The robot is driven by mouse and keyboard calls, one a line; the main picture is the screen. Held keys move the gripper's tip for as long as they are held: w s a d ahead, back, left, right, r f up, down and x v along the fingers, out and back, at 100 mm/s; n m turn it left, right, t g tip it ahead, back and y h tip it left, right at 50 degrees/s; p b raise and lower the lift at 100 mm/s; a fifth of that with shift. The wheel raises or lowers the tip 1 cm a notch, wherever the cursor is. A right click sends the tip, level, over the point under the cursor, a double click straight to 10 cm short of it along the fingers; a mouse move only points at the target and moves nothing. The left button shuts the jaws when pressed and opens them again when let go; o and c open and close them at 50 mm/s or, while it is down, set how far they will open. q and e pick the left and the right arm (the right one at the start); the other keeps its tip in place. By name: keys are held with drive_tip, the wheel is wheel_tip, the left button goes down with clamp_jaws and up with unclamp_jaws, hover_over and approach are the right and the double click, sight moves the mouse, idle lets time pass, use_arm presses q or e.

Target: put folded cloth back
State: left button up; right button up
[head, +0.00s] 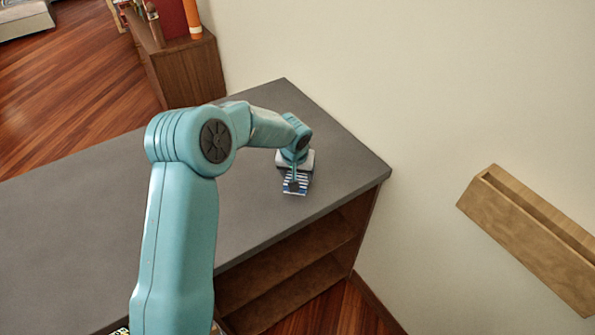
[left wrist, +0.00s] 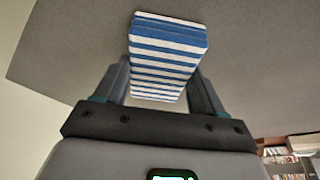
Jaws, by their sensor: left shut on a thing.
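The folded cloth (head: 296,188) has blue and white stripes. In the head view it is over the right end of the grey counter (head: 330,165), close to the front edge. My left gripper (head: 295,178) reaches down to it and is shut on it. In the left wrist view the cloth (left wrist: 168,45) sits between the two fingers of the gripper (left wrist: 163,75), its far end sticking out past them. I cannot tell whether the cloth touches the counter top. My right gripper is not in view.
A wooden wall-mounted holder (head: 530,235) with a slot is on the right wall. Open shelves (head: 290,285) are under the counter. A brown cabinet (head: 188,72) with a red item and an orange item stands behind. The counter's left part is clear.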

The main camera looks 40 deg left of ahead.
use_arm(q)
drive_tip(key=shift+s, duration=0.1)
drive_tip(key=shift+f+b, duration=0.1)
drive_tip(key=shift+b, duration=0.2)
drive_tip(key=o, duration=1)
